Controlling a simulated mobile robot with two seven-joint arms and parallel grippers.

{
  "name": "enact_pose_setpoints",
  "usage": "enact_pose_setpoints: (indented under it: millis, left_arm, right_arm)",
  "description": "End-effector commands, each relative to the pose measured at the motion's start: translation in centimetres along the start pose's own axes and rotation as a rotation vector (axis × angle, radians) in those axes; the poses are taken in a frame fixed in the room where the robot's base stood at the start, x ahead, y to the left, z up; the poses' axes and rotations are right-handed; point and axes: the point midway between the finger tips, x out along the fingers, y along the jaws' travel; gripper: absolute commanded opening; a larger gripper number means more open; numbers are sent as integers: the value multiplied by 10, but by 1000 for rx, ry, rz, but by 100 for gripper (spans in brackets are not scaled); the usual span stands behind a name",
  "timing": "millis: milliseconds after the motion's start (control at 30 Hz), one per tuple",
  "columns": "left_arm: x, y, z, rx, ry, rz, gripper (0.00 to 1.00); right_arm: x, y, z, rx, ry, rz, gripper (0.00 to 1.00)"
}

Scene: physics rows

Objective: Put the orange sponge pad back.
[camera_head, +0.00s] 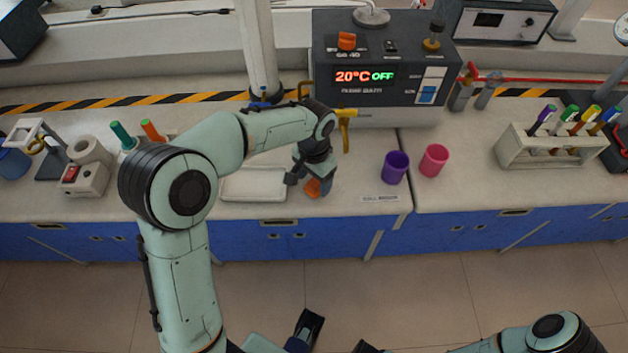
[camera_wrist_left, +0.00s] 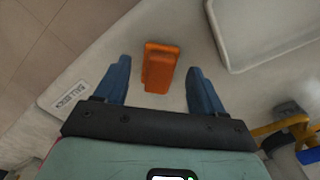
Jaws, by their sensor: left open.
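The orange sponge pad (camera_head: 313,188) lies on the bench near its front edge, just right of a white tray (camera_head: 228,191). It is partly hidden by my left gripper (camera_head: 308,181) in the head view. In the left wrist view the pad (camera_wrist_left: 160,68) shows as an orange block between the two blue fingers of my left gripper (camera_wrist_left: 159,72). The fingers are open, with a gap on each side of the pad. My right arm shows at the bottom right of the head view; its gripper cannot be made out clearly.
A purple cup (camera_head: 395,167) and a pink cup (camera_head: 434,160) stand to the right. A water bath (camera_head: 385,75) reading 20°C OFF stands behind. A marker rack (camera_head: 550,148) is at far right. A small label plate (camera_head: 380,198) lies by the bench's front edge.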

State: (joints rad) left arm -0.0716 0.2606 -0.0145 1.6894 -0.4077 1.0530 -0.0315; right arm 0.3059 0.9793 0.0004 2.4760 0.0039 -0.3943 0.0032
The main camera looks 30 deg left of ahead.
Motion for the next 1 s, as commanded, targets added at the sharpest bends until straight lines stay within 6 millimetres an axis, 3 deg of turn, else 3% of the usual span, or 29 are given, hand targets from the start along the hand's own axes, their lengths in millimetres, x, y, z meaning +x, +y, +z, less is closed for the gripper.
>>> enact_pose_setpoints:
  millis: [200,433,600,1000]
  left_arm:
    - [-51,0,-1,0,6,0,69]
    - [-90,0,-1,-1,3,1,69]
    - [-102,0,0,0,1,1,69]
    - [-103,0,0,0,0,1,69]
  right_arm:
    - [-7,-1,3,1,-9,2,43]
    - [-12,-2,5,1,-14,3,43]
    - [-14,-3,5,1,-13,3,43]
    - [-14,-3,5,1,-13,3,43]
